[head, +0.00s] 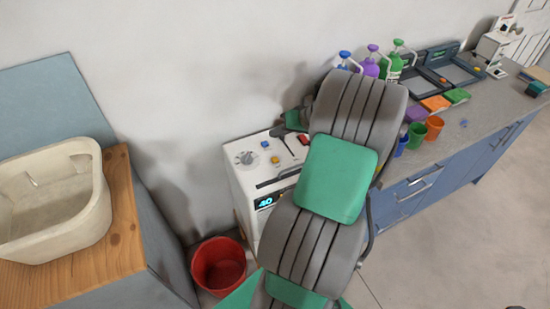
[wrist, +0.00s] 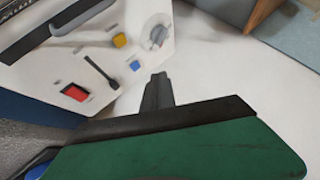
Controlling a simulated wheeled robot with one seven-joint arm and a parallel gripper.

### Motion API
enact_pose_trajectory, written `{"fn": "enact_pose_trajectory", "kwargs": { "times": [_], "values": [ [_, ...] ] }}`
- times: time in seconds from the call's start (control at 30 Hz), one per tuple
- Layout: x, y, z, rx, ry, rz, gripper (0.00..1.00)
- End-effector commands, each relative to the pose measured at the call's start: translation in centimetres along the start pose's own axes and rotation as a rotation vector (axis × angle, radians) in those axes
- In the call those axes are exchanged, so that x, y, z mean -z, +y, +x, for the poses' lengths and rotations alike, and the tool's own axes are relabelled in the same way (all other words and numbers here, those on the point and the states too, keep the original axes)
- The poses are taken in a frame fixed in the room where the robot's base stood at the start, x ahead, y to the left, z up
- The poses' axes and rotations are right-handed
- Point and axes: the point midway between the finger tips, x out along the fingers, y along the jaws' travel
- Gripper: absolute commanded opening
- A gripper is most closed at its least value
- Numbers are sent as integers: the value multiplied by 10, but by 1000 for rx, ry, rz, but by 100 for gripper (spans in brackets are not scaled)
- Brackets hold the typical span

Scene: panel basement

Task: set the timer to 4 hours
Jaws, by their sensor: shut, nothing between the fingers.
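A white machine (head: 250,185) stands in the middle of the head view, partly hidden by my arm. Its top panel has a round grey dial (head: 246,158) at the left, which also shows in the wrist view (wrist: 157,33). I cannot read the dial's marks. The front display (head: 265,202) glows blue and seems to read "40"; a decimal point cannot be made out. My gripper (wrist: 157,92) is shut and empty, beside the panel's back edge and apart from the dial. In the head view it (head: 279,131) shows small and dark behind the panel.
The panel also has a yellow button (wrist: 120,40), a blue button (wrist: 135,65), a black lever (wrist: 103,75) and a red switch (wrist: 75,92). A red bucket (head: 219,267) and a wooden counter with a basin (head: 60,205) stand left. A cluttered blue bench (head: 425,190) stands right.

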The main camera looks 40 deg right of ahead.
Motion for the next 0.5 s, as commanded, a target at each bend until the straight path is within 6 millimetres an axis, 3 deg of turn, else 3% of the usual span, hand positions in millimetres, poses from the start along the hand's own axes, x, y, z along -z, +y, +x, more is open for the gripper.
{"fn": "enact_pose_trajectory", "kwargs": {
  "times": [0.27,0.5],
  "values": [
    [-5,5,7,-1,-2,0,0],
    [-22,22,30,-2,-2,1,0]
  ]
}}
